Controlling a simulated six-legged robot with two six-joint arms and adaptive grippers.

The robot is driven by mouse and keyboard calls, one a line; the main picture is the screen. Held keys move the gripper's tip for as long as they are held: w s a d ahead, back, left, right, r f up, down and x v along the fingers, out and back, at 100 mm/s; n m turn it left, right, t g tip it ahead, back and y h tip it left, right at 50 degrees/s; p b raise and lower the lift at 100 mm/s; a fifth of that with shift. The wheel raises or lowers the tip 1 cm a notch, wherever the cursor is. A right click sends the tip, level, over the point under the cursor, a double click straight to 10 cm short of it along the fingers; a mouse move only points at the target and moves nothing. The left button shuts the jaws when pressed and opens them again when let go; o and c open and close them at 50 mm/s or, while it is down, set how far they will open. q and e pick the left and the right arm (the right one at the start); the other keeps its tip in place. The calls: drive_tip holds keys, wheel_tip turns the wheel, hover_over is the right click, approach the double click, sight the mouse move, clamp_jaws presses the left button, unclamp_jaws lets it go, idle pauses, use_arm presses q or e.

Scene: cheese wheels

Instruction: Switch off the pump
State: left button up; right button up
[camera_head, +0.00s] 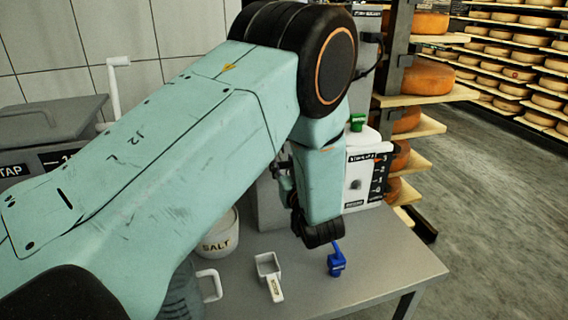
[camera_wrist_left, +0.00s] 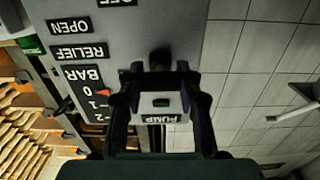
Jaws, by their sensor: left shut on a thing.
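The grey control panel (camera_wrist_left: 190,40) fills the middle of the left wrist view, with its lettering upside down. It carries a PUMP label (camera_wrist_left: 160,118) and a small dark green lamp (camera_wrist_left: 160,102). A dark pump switch knob (camera_wrist_left: 160,58) sits at the fingertips of my left gripper (camera_wrist_left: 158,75). The gripper is shut on this knob, and the fingers hide part of it. In the head view my left arm covers most of the panel and the gripper. My right gripper is in neither view.
A grey table (camera_head: 330,295) holds a blue object (camera_head: 336,262), a white scoop (camera_head: 269,272) and a salt pot (camera_head: 222,238).

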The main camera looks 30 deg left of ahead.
use_arm(q)
drive_tip(key=shift+c, duration=0.5)
drive_tip(key=f+y+b, duration=0.1)
drive_tip(key=b, duration=0.2)
drive_tip(key=shift+a+f+t, duration=0.1)
drive_tip(key=shift+f+t, duration=0.05)
drive_tip(key=shift+t, duration=0.15)
drive_tip(key=shift+w+t+y+b, duration=0.1)
drive_tip(key=shift+t+y+b, duration=0.3)
drive_tip(key=shift+y+b, duration=0.35)
drive_tip(key=o, duration=1.2)
drive_tip(key=shift+c, duration=0.2)
drive_tip(key=v, duration=0.7)
